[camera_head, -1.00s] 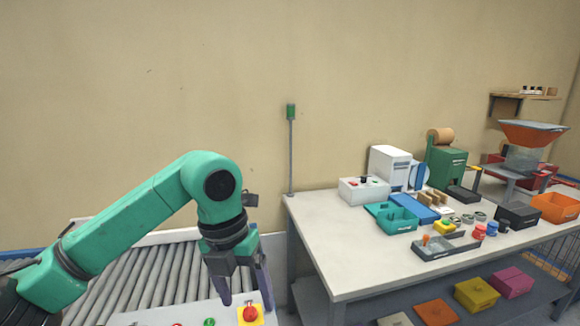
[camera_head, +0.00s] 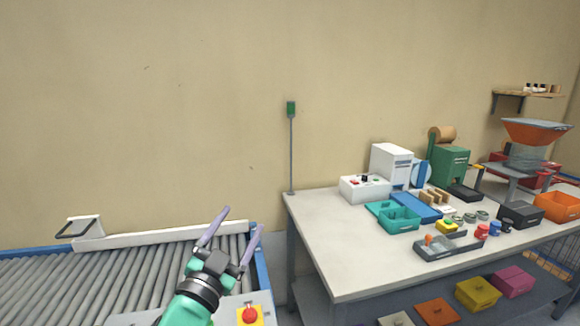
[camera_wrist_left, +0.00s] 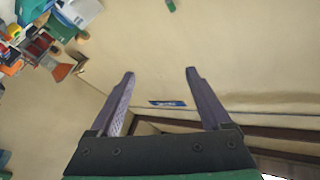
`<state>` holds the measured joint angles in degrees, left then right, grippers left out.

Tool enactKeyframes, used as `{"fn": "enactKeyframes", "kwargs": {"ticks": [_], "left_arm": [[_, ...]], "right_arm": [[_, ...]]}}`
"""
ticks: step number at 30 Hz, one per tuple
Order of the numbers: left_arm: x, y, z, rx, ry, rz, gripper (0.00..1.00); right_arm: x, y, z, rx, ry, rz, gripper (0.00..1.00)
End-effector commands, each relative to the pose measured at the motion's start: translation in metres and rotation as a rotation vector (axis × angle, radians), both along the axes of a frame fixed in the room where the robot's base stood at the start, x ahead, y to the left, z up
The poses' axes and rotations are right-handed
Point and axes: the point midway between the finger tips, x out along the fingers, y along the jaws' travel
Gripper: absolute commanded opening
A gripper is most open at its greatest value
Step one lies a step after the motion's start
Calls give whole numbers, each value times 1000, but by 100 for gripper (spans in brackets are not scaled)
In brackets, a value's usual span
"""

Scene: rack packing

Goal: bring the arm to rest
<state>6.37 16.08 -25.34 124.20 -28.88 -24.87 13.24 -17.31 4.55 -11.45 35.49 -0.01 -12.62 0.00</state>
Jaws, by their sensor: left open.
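My left gripper (camera_head: 236,229) is at the lower middle of the head view, above the right end of the roller conveyor (camera_head: 135,278). Its two purple-grey fingers point up and away and are spread apart with nothing between them. In the left wrist view the open fingers (camera_wrist_left: 158,72) stand in front of the bare beige wall. My green arm comes in from the bottom edge. My right gripper is in neither view.
A red button on a yellow box (camera_head: 250,315) is just below the gripper. A white workbench (camera_head: 350,250) with bins and machines stands to the right. A thin post with a green light (camera_head: 291,109) rises behind its left corner.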

Motion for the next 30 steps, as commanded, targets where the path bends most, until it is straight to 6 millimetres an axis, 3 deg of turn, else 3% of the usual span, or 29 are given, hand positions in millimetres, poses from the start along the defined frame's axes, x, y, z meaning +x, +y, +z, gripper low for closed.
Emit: {"fn": "enactKeyframes", "kwargs": {"ticks": [1, 3, 6, 9, 15, 21, 25, 30], "left_arm": [[0, 24, -41, -41, 153, 72, 81], [-9, 55, -100, -82, 374, 165, 81], [-39, 86, -175, -115, 664, 261, 81], [-78, 104, -230, -126, 896, 319, 81], [-157, 122, -299, -125, 1255, 372, 81], [-235, 129, -335, -111, 1550, 384, 81], [-223, 126, -398, -102, 1564, 386, 81], [-223, 125, -483, -91, 1594, 387, 81]], "right_arm": [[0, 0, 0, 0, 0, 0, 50], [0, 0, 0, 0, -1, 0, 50], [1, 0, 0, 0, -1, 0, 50], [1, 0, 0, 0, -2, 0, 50], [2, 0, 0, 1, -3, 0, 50], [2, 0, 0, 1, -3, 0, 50], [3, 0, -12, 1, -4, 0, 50], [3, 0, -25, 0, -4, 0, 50]]}}
